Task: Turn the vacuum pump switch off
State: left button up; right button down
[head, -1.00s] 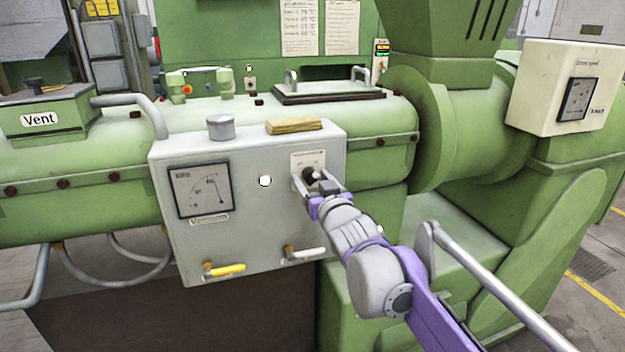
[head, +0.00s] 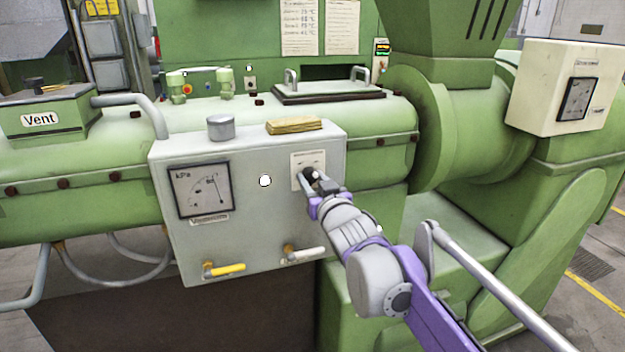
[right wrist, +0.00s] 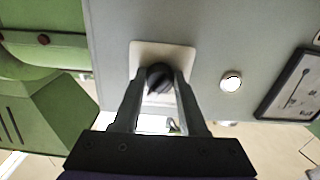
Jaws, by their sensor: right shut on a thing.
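The vacuum pump switch is a black rotary knob (right wrist: 159,77) on a pale square plate (head: 308,160) on the front of the grey control box (head: 262,222). My right gripper (head: 309,179) reaches it from the lower right in the head view. In the right wrist view its two fingers (right wrist: 160,88) stand on either side of the knob and are shut on it. The fingers hide part of the knob, and I cannot read the plate's markings. My left gripper is not in view.
A vacuum gauge (head: 201,190) and a white round lamp (head: 265,181) are left of the switch. A grey rail (head: 490,285) runs right of my arm.

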jog(key=n+p, duration=0.2)
jog(key=n, duration=0.1)
jog(key=shift+r, duration=0.2)
jog(key=n+p, duration=0.3)
jog(key=n, duration=0.1)
jog(key=shift+n, duration=0.3)
jog(key=n+p, duration=0.2)
jog(key=n, duration=0.1)
jog(key=shift+d+p, duration=0.1)
jog(key=shift+p, duration=0.2)
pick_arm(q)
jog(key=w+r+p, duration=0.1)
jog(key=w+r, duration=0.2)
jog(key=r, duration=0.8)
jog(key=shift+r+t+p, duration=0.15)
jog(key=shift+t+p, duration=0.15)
pick_arm(e)
jog(key=shift+n, duration=1.6)
jog(key=shift+f, duration=0.1)
jog(key=shift+c, duration=2.2)
grip_release()
